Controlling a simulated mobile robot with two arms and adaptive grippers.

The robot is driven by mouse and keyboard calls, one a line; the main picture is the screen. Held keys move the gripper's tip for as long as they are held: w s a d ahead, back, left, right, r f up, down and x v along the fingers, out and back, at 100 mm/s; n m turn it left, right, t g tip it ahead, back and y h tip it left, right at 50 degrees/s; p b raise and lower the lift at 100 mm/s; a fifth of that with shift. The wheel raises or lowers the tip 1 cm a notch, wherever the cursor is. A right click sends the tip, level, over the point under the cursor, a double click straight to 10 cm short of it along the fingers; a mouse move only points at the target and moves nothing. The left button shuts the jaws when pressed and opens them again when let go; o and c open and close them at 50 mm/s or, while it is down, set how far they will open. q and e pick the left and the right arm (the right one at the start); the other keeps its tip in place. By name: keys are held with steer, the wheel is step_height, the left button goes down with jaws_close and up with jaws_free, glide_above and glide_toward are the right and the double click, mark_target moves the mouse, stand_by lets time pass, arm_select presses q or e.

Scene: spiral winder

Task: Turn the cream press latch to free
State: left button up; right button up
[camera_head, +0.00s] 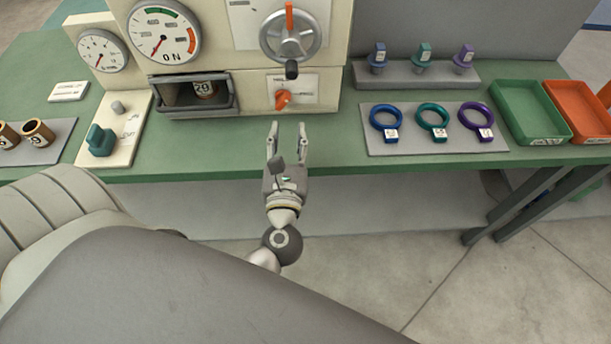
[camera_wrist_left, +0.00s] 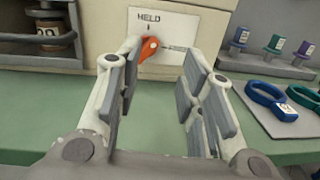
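The latch is an orange knob (camera_head: 283,99) on a white label plate (camera_head: 303,90) low on the cream press front. In the left wrist view the orange knob (camera_wrist_left: 147,48) sits below the word HELD; a second label to its right is too small to read there. The knob looks tilted, but I cannot tell exactly which label it points at. My left gripper (camera_head: 288,130) is open and empty, just in front of and below the knob. In the left wrist view its fingers (camera_wrist_left: 163,62) are spread, the left fingertip partly overlapping the plate. My right gripper is not in view.
Above the latch is a handwheel (camera_head: 290,35) with a dark knob hanging down. Left of the latch is an open drawer (camera_head: 193,94) holding a numbered spool. A tray of colored rings (camera_head: 433,141) lies to the right. The green bench (camera_head: 330,150) is clear before the latch.

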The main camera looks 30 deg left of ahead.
arm_select(q)
steer(key=d+r+m+h, duration=0.1)
steer(key=d+m+h, duration=1.5)
steer(key=m, duration=1.1)
steer(key=s+a+f+m+g+y, duration=0.1)
steer(key=s+a+f+m+g, duration=0.1)
steer(key=f, duration=0.5)
steer(key=s+a+f+m+g+y, duration=0.2)
steer(key=s+f+m+g, duration=0.3)
steer(key=f+m, duration=0.2)
steer(key=s+a+f+m+g+y+p, duration=0.1)
steer(key=s+a+f+m+g, duration=0.1)
steer(key=f, duration=0.5)
steer(key=s+m+g, duration=0.1)
steer(key=m+g, duration=0.1)
steer(key=shift+s+f+m+y, duration=0.25)
steer(key=shift+s+m+y, duration=0.05)
steer(key=shift+s+y, duration=0.1)
